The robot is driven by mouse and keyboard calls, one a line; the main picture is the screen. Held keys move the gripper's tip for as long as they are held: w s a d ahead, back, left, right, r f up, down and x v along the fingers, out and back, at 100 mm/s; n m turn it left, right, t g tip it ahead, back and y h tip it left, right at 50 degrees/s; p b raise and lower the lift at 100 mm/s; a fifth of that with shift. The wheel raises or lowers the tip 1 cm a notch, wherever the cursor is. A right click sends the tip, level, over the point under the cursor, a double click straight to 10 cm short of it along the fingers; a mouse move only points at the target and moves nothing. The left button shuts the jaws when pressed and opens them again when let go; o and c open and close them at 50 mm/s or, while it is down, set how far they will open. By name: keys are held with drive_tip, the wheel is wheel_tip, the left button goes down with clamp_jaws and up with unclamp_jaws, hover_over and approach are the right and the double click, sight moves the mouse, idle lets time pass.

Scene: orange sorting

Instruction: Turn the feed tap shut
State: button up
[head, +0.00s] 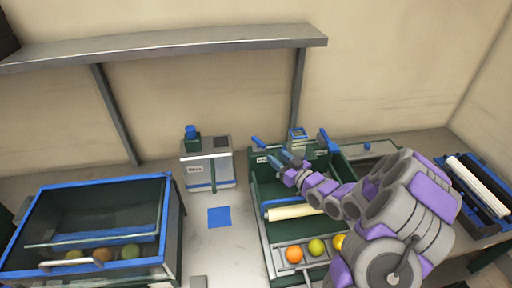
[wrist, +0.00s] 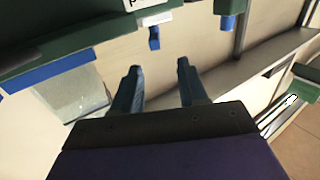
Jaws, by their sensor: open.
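My gripper (head: 277,155) reaches over the dark green sorting machine (head: 254,190), near its back left. In the wrist view the two fingers of my gripper (wrist: 158,68) are apart with nothing between them. A small blue handle (wrist: 154,40) hangs below a green body with a white label, just beyond the fingertips and apart from them. It may be the feed tap; I cannot be sure. In the head view a blue lever (head: 258,142) sticks up at the machine's back left, close to my fingertips. Whether the tap is open or shut cannot be told.
Three fruits, including an orange (head: 294,254), lie in the machine's front tray. A blue-rimmed green bin (head: 168,190) holding fruit stands at left. A grey box (head: 221,165) with a blue knob stands between them. A shelf (head: 170,45) runs above.

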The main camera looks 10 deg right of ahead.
sight(259, 140)
drive_tip(key=x, duration=0.4)
drive_tip(key=b+x, duration=0.1)
drive_tip(key=x, duration=0.1)
drive_tip(key=shift+w+a+f, duration=0.15)
drive_tip(key=shift+w+f, duration=0.1)
drive_tip(key=x, duration=0.4)
drive_tip(key=shift+w+d+b, duration=0.15)
drive_tip(key=shift+d+b, duration=0.15)
drive_tip(key=shift+d, duration=0.1)
drive_tip(key=shift+w+a, duration=0.1)
drive_tip(key=shift+w, duration=0.35)
drive_tip(key=shift+w+a, duration=0.1)
drive_tip(key=shift+a, duration=0.35)
drive_tip(key=shift+d, duration=0.15)
clamp_jaws()
